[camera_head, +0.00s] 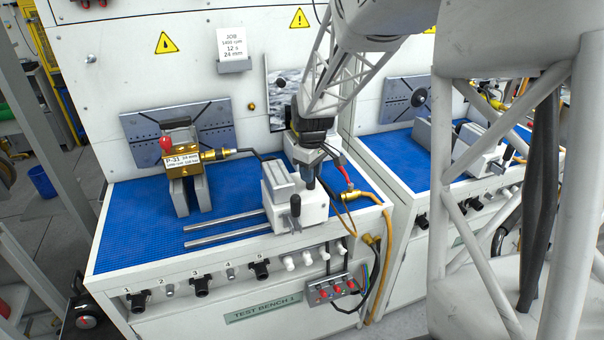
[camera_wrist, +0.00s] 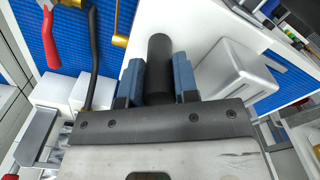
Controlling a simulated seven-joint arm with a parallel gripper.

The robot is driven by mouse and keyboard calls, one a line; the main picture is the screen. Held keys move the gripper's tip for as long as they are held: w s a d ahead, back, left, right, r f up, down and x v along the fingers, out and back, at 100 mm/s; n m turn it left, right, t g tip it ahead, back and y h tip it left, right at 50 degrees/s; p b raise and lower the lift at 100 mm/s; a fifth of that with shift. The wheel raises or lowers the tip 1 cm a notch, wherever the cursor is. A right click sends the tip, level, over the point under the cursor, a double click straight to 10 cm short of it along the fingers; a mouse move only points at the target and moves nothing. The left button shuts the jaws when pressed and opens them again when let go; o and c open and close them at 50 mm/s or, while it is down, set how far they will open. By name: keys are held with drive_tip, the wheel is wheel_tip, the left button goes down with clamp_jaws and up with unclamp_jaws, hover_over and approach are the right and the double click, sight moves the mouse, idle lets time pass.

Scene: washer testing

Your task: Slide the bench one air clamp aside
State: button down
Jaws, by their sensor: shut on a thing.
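The air clamp (camera_head: 312,208) is a white and grey block on two metal rails, on the blue mat of test bench 1. My gripper (camera_head: 309,180) comes down from above at the right side of the clamp. In the wrist view its blue fingers (camera_wrist: 159,80) are shut around a black cylindrical handle (camera_wrist: 159,58).
A brass part (camera_head: 182,162) tagged P-31, with a red knob, sits in a grey jaw to the left. The rails (camera_head: 222,232) run left across clear blue mat (camera_head: 135,235). Hoses (camera_head: 372,197) lie close on the right. Valves line the bench front.

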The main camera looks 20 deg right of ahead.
drive_tip(key=shift+d, duration=0.3)
drive_tip(key=c, duration=0.9)
unclamp_jaws()
drive_tip(key=shift+o, duration=0.2)
drive_tip(key=shift+r, duration=0.15)
drive_tip(key=shift+r, duration=3.8)
